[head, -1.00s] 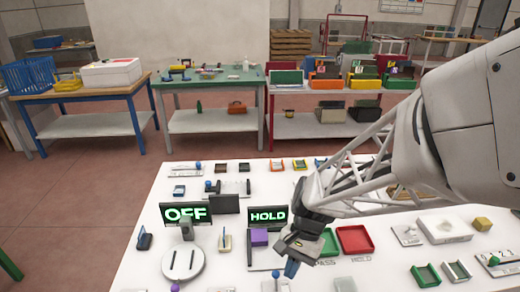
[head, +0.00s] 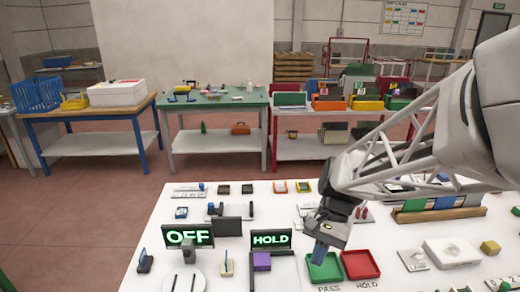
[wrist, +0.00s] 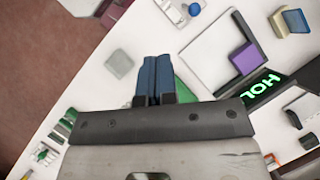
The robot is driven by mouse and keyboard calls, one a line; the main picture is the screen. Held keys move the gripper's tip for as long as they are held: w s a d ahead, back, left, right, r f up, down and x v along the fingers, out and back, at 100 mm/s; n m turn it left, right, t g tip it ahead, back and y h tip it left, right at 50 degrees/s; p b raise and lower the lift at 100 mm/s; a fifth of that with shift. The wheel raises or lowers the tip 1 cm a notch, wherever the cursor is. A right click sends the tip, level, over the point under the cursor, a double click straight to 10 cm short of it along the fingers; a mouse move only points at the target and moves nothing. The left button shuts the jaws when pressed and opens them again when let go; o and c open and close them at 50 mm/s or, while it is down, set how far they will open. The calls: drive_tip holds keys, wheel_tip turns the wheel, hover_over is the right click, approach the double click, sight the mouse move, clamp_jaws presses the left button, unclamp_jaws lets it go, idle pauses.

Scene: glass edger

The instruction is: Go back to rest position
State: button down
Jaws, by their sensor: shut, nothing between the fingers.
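My gripper (head: 319,252) hangs above the white table in the head view, in front of the green PASS tray (head: 325,270). Its blue fingers are together with nothing between them. The wrist view also shows the shut blue fingers (wrist: 155,78) over the white table top. The lower part of the arm stretches in from the right side of the head view.
A red HOLD tray (head: 361,264) lies right of the green tray. An OFF display (head: 188,236), a HOLD display (head: 271,240) and a purple block (head: 262,261) stand to the left. Many small parts crowd the white table (head: 160,219). Workbenches stand behind.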

drive_tip(key=shift+w+d+r, duration=0.1)
drive_tip(key=shift+w+r, duration=0.05)
drive_tip(key=shift+r, duration=0.05)
idle(0.3)
drive_tip(key=s+d+r+n+t+h, duration=0.2)
drive_tip(key=s+r+n+t+h, duration=0.2)
drive_tip(key=s, duration=0.6)
wheel_tip(320, 180, up, 5)
drive_tip(key=n+t, duration=0.2)
drive_tip(key=t, duration=0.1)
drive_tip(key=shift+s+d+f+n, duration=0.15)
drive_tip(key=shift+d+f+n, duration=0.05)
drive_tip(key=shift+n, duration=0.1)
